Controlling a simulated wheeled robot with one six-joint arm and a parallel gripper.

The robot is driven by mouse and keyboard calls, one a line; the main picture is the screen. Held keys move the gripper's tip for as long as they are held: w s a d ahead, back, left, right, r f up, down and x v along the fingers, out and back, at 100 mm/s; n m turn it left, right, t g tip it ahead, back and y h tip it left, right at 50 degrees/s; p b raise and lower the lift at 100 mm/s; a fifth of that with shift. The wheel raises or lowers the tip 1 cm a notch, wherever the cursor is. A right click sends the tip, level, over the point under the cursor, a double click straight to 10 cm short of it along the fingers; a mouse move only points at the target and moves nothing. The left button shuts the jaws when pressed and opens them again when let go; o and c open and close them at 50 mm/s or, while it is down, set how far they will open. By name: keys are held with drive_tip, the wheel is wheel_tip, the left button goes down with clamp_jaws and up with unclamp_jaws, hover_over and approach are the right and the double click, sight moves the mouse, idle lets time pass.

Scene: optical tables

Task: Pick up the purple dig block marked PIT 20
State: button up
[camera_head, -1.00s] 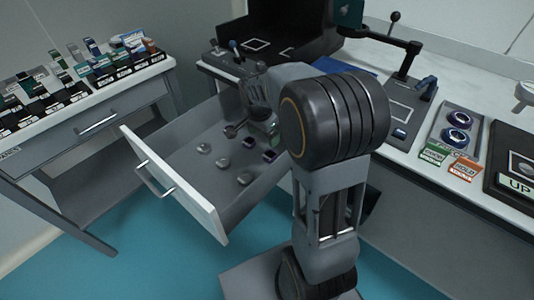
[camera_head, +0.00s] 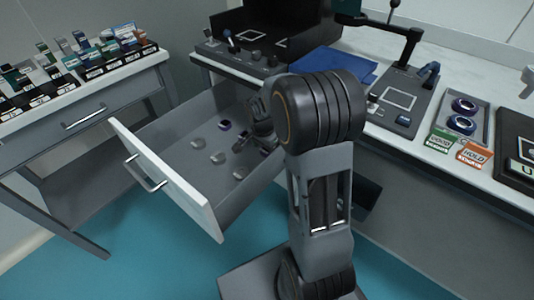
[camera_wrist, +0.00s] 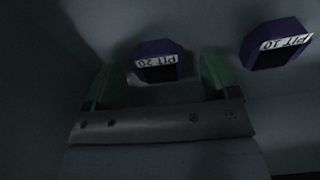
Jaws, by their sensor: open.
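The purple block marked PIT 20 (camera_wrist: 153,68) lies on the drawer floor in the wrist view, its label upside down. My gripper (camera_wrist: 158,72) is open, with one green finger to the left of the block and one to its right. The block shows between the fingers and nothing is gripped; whether the fingers are down at its height I cannot tell. In the head view my gripper (camera_head: 240,146) is low inside the open drawer. A purple block (camera_head: 225,125) shows there, but its label is too small to read.
A purple block marked PIT 10 (camera_wrist: 268,50) lies just right of my right finger in the wrist view. Several small grey pieces (camera_head: 225,155) lie in the drawer (camera_head: 150,185), whose walls surround my gripper. A side table (camera_head: 120,82) with several boxes stands left.

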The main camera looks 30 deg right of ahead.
drive_tip(key=shift+f, duration=0.15)
drive_tip(key=c, duration=1)
drive_tip(key=shift+c, duration=0.2)
